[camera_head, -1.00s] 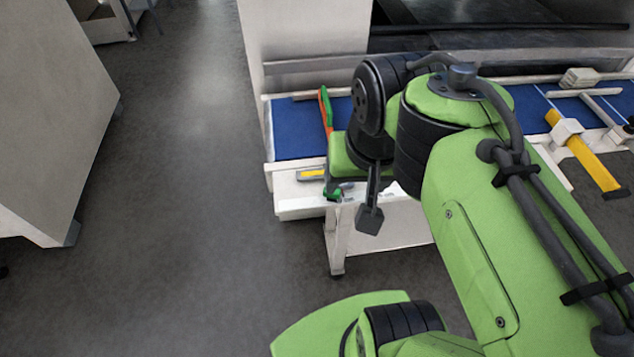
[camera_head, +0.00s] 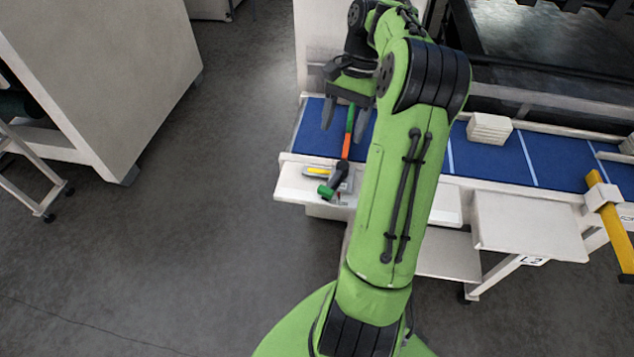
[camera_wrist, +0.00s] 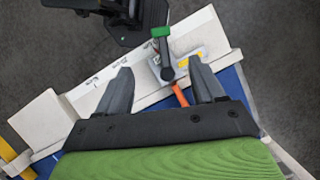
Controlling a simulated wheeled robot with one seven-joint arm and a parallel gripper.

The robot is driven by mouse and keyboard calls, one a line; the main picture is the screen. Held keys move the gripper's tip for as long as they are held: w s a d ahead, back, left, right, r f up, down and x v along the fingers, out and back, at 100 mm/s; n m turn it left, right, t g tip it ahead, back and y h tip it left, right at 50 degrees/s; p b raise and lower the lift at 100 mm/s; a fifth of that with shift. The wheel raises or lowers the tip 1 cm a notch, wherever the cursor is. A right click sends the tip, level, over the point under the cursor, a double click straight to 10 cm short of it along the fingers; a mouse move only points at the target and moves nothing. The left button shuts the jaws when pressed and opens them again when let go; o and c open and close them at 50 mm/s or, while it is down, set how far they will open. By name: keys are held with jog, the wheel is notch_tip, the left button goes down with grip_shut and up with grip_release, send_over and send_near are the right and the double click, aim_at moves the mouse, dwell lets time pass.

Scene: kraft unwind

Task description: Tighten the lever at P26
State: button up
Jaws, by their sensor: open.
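A lever with a green grip (camera_head: 326,191) and a dark arm (camera_head: 340,173) sits on a small grey plate at the left front edge of the workbench. An orange and green bar (camera_head: 346,146) runs back from it over the blue top. In the wrist view the green grip (camera_wrist: 161,32), dark arm (camera_wrist: 166,58) and orange bar (camera_wrist: 180,95) show beyond the jaws. My gripper (camera_head: 343,128) is open and empty, above the bench behind the lever; it also shows in the wrist view (camera_wrist: 160,67). No P26 label is readable.
The blue-topped bench (camera_head: 500,163) runs right, with a white block stack (camera_head: 489,128) and a yellow bar (camera_head: 608,220). A yellow-marked strip (camera_head: 316,171) lies beside the lever. A white cabinet (camera_head: 110,80) stands left. The floor between cabinet and bench is clear.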

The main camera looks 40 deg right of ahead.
aim_at(325, 189)
jog(key=b+x, duration=0.5)
jog(key=x, duration=1)
jog(key=shift+a+f+b, duration=0.2)
jog(key=shift+f+b, duration=0.1)
jog(key=shift+b, duration=0.05)
grip_shut()
